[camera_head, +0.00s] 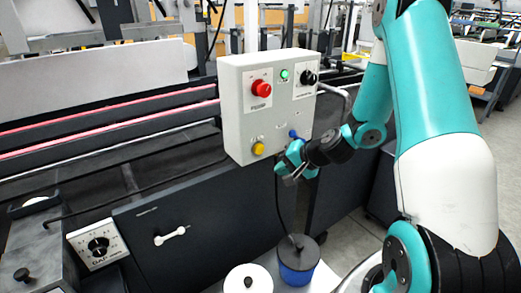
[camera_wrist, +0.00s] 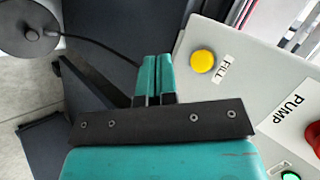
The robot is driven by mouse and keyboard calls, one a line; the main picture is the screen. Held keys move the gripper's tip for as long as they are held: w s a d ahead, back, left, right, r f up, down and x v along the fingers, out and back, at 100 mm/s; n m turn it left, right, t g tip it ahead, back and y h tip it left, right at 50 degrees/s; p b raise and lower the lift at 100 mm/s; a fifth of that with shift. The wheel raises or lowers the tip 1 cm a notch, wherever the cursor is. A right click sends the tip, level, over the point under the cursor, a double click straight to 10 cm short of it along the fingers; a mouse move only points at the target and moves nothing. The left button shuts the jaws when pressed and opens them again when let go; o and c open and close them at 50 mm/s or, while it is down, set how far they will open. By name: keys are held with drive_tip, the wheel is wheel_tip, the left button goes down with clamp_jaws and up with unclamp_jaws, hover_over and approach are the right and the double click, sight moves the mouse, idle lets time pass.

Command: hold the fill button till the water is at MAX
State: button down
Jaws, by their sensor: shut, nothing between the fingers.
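The yellow fill button (camera_head: 258,149) is on the lower front of a light grey control box (camera_head: 233,115). In the wrist view the button (camera_wrist: 203,62) sits beside the label FILL, a little right of my fingertips. My gripper (camera_head: 281,167) is to the right of the button in the head view, low by the box. In the wrist view its two teal fingers (camera_wrist: 157,62) are together and empty, apart from the button. A blue container with a black lid (camera_head: 298,262) stands below the box. I cannot make out a water level or a MAX mark.
A red pump knob (camera_head: 262,88), a green light (camera_head: 284,74) and a black knob (camera_head: 308,77) are higher on the box. A white-lidded container (camera_head: 248,279) stands below. A black cable hangs from the box to the black lid.

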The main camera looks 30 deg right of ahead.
sight(259, 149)
drive_tip(key=w+p, duration=0.1)
drive_tip(key=w, duration=0.6)
drive_tip(key=shift+a, duration=0.15)
drive_tip(key=shift+w, duration=0.2)
idle(1.7)
drive_tip(key=shift+w, duration=0.3)
drive_tip(key=shift+w, duration=0.5)
idle(4.5)
